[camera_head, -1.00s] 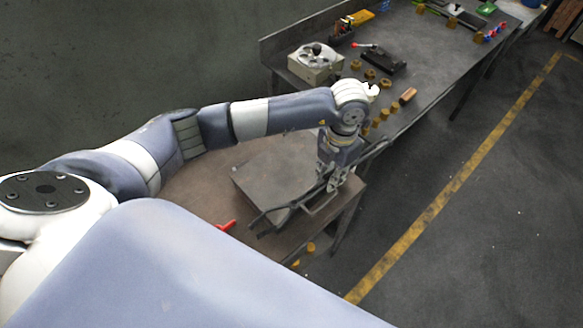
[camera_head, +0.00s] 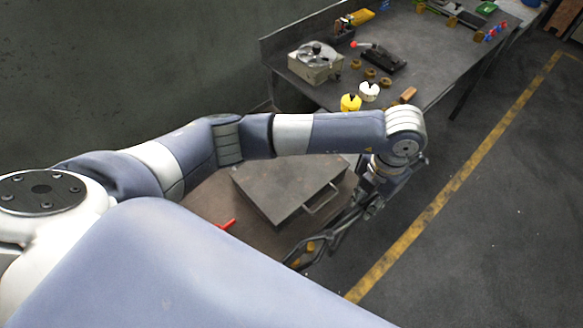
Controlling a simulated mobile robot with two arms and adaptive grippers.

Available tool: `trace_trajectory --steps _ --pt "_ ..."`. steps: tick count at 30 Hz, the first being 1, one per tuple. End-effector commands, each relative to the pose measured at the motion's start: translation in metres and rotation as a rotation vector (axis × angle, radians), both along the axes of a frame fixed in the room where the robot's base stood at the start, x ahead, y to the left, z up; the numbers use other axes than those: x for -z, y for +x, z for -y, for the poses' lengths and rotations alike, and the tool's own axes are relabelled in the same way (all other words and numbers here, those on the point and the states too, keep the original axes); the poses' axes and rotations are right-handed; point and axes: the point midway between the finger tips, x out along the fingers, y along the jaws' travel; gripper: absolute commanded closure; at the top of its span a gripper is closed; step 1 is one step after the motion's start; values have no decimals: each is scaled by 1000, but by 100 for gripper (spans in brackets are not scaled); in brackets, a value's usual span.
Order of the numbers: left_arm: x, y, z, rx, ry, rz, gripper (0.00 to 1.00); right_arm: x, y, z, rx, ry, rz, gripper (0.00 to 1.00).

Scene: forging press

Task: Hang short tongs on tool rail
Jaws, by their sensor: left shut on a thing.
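My left gripper (camera_head: 371,207) is shut on dark metal tongs (camera_head: 328,239) at the right edge of the low brown table. The tongs point down and to the left from the fingers, and their long parts look slightly spread. They appear to be held in the air beside the table's front right corner. Their lower left end comes close to my body's edge in the picture. I cannot make out a tool rail in this view. My right gripper is not in view.
A grey metal plate or box (camera_head: 285,182) with a wire handle lies on the brown table (camera_head: 208,203), near a red handle (camera_head: 227,224). The workbench (camera_head: 425,62) behind holds a fixture (camera_head: 315,66) and several small parts. The floor (camera_head: 480,230) at right is clear.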

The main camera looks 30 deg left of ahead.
Motion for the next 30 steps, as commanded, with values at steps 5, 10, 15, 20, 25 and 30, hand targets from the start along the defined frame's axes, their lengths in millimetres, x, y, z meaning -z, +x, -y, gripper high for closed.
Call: trace_trajectory --steps 5,10,15,20,25,30 --pt "-4 -7 21 4 -3 1 100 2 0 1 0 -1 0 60" --pt "-7 -13 39 4 -3 2 100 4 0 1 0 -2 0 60" --pt "-9 -18 54 3 -2 1 100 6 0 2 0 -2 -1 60" --pt "-11 -21 60 0 -1 2 100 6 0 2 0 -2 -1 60" --pt "-11 -21 60 0 -1 2 100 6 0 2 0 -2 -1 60" --pt "-13 -20 61 0 12 -18 100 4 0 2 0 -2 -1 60"
